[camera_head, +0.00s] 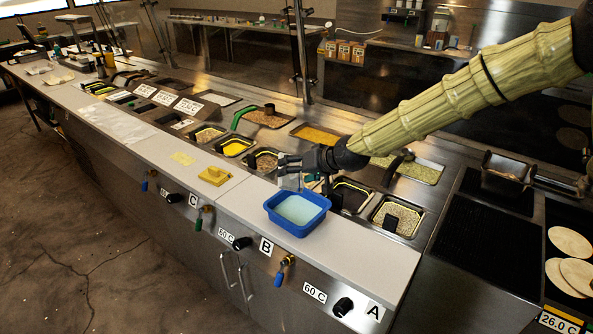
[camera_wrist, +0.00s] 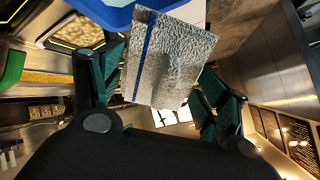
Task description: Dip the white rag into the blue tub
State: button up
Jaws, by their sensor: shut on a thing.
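The white rag (camera_wrist: 172,60) looks pale grey and textured with a blue stripe in the wrist view. My gripper (camera_wrist: 158,82) is shut on it, with a green-padded finger on either side. In the head view my gripper (camera_head: 284,164) is at the back left of the blue tub (camera_head: 297,228) and above its level. The tub stands on the white counter ledge and holds pale bluish liquid (camera_head: 299,208). Part of the tub's blue side (camera_wrist: 108,12) shows at the top of the wrist view, beyond the rag. The rag is small and hard to make out in the head view.
The ledge (camera_head: 352,262) right of the tub is clear.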

jog(key=shift+f+b, duration=2.45)
jog(key=shift+f, duration=2.1)
jog(key=shift+s+r, duration=0.1)
jog(key=shift+r, duration=0.05)
jog(key=shift+r+p, duration=1.55)
jog(key=shift+r, duration=1.5)
